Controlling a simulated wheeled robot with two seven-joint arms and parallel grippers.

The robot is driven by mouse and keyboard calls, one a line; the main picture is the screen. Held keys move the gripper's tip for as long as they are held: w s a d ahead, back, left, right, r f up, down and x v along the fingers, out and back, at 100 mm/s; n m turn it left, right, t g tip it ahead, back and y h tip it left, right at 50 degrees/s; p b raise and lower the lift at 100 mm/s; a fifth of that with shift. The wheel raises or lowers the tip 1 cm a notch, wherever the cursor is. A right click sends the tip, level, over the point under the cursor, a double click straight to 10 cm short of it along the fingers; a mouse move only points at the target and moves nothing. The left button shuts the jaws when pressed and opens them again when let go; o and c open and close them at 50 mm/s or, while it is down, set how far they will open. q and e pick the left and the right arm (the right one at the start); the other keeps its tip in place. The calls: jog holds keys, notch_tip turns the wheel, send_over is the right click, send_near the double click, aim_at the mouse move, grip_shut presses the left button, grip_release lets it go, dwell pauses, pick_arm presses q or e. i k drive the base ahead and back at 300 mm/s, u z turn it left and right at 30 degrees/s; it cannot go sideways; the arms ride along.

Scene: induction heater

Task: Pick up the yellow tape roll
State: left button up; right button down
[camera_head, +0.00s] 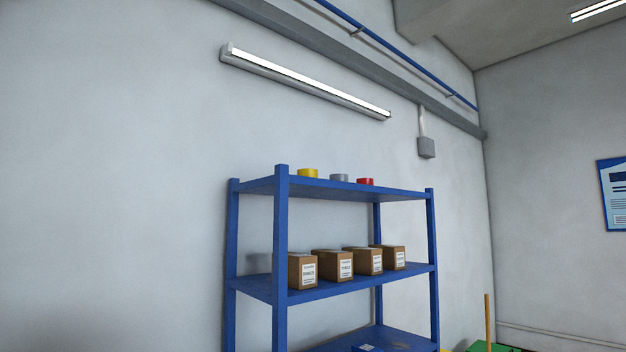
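The yellow tape roll (308,173) sits on the top shelf of a blue metal rack (281,225), towards its left end. A grey roll (339,178) and a red roll (365,182) stand in a row to its right on the same shelf. Only the upper sides of the rolls show above the shelf's front edge. Neither of my grippers is in view.
Several labelled brown boxes (302,271) stand on the middle shelf. A small blue item (367,348) lies on the lower shelf. A wooden handle (488,318) rises beside something green (490,346) at the lower right.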

aim_at(307, 172)
jog(key=z, duration=0.45)
jog(key=k, duration=1.15)
jog(key=z, duration=1.1)
jog(key=i, duration=3.85)
jog(key=u, duration=1.2)
jog(key=i, duration=0.95)
jog(key=u, duration=1.15)
